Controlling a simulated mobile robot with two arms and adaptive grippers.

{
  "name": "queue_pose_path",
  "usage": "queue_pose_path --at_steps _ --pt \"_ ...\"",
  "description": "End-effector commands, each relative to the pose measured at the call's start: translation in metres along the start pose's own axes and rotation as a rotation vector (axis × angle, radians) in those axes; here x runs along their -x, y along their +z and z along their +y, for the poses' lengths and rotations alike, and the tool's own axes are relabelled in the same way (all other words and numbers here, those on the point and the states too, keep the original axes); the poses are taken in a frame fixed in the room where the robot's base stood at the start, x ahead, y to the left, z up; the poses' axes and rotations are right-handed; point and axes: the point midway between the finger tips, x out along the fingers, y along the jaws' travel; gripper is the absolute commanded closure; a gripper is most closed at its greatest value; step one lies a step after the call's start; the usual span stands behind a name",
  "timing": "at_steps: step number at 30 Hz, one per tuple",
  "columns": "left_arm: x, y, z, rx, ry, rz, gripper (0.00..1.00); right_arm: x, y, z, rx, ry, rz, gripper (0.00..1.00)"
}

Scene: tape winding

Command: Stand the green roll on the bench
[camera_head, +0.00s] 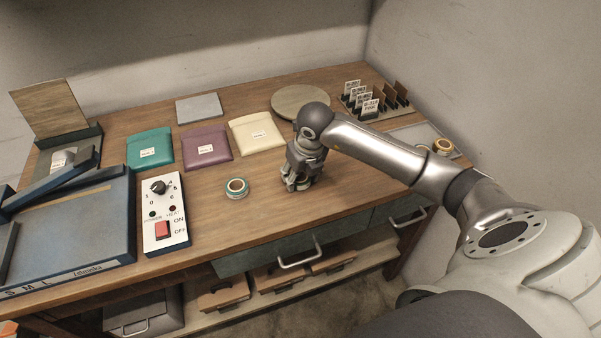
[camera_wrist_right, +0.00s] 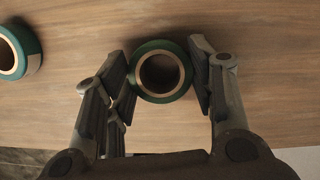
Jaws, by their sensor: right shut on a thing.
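My right gripper (camera_head: 300,186) points down at the bench (camera_head: 345,185) near its front middle. In the right wrist view the fingers (camera_wrist_right: 161,80) are shut on a green roll (camera_wrist_right: 161,97), one on each side. Its round hole with a tan core faces the camera. The fingers hide this roll in the head view, and I cannot tell whether it touches the bench. A second green roll (camera_head: 237,193) sits on the bench just left of the gripper; it also shows at the left edge of the wrist view (camera_wrist_right: 30,45). My left gripper is not in view.
A control box (camera_head: 166,235) with a red switch and a blue machine (camera_head: 75,240) stand at the left. Teal (camera_head: 150,146), purple (camera_head: 206,143) and cream (camera_head: 256,133) pouches lie behind. A round wooden disc (camera_head: 300,97), a card rack (camera_head: 375,103) and a tan roll (camera_head: 443,146) are farther right.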

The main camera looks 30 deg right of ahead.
Motion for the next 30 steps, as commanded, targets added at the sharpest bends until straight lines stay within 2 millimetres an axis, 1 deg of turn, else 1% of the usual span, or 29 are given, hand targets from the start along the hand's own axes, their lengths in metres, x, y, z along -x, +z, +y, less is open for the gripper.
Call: queue_pose_path --at_steps 3,4,8,17,20,22,26,30 --pt "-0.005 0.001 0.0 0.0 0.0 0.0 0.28 -0.004 -0.001 0.0 0.0 0.0 0.0 0.65" --pt "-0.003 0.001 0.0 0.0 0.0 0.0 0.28 -0.002 -0.001 0.0 0.0 0.0 0.0 0.46" --pt "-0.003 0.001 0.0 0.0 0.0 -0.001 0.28 -0.002 -0.001 0.0 -0.001 0.0 0.0 0.29" --pt "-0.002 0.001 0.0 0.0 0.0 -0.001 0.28 -0.002 -0.001 0.0 -0.001 0.0 0.0 0.28" --pt "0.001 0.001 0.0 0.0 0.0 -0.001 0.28 0.002 0.0 0.0 -0.001 0.0 0.0 0.28" --pt "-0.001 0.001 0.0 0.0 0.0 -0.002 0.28 0.007 0.001 -0.001 -0.001 -0.001 -0.003 0.28" --pt "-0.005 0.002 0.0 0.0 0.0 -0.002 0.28 0.03 0.002 -0.001 0.002 -0.001 -0.007 0.28" --pt "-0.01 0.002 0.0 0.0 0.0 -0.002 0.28 0.062 0.001 -0.001 0.002 -0.002 -0.006 0.28"
